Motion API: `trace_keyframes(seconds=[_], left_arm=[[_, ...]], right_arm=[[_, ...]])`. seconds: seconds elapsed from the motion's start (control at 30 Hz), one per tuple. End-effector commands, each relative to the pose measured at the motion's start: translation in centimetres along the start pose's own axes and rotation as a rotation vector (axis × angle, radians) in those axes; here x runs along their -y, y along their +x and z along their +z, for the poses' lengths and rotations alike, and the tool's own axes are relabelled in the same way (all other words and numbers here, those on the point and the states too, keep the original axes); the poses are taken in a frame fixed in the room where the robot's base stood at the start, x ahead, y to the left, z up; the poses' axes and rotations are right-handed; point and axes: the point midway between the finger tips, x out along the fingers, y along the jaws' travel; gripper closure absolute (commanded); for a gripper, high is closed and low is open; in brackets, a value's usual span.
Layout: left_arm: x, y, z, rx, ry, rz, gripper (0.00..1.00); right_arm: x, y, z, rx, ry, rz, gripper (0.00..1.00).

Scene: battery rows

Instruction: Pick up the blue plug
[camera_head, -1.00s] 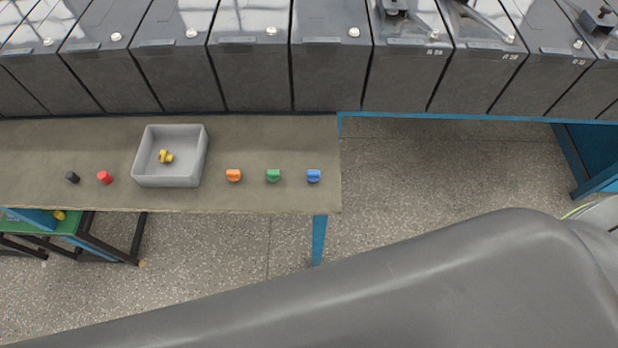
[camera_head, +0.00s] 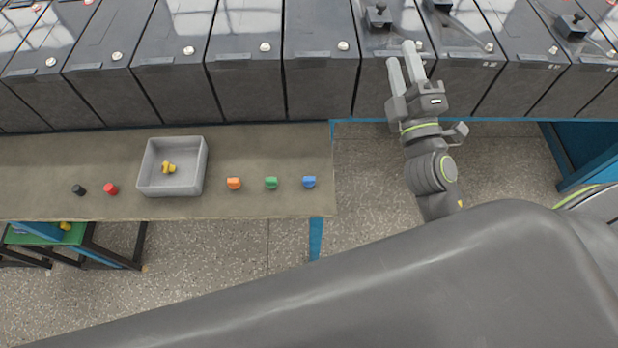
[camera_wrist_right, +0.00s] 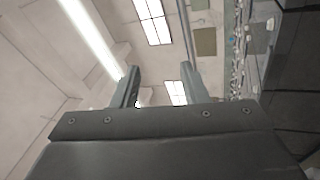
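The blue plug (camera_head: 309,182) lies near the right end of the brown table (camera_head: 270,207), at the right of a row with a green plug (camera_head: 271,183) and an orange plug (camera_head: 233,183). My right gripper (camera_head: 402,63) is raised to the right of the table, well apart from the blue plug, with its fingers pointing up in the head view. In the right wrist view its two fingers (camera_wrist_right: 160,85) stand apart with nothing between them. That view shows ceiling and lights, no plug. My left gripper is not in view.
A grey tray (camera_head: 143,178) holding a yellow piece (camera_head: 169,168) stands left of the plugs. A red plug (camera_head: 111,188) and a black plug (camera_head: 79,190) lie further left. Tall dark batteries (camera_head: 320,85) line the table's back. Open floor lies right of the table.

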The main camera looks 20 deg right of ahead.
Motion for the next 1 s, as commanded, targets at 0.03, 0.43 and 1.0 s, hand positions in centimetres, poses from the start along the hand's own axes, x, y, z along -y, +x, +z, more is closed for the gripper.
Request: trace_keyframes(seconds=[0.03, 0.43, 1.0], left_arm=[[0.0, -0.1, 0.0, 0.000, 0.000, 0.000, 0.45], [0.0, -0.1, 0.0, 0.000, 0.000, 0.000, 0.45], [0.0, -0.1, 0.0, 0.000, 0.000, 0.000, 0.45]], right_arm=[[-0.9, 0.7, -1.7, -0.083, -0.081, 0.051, 0.60], [0.7, -0.2, -14.7, -0.790, -0.790, 0.326, 0.60], [15.4, -6.2, -12.6, -1.879, -1.573, 0.190, 0.60]])
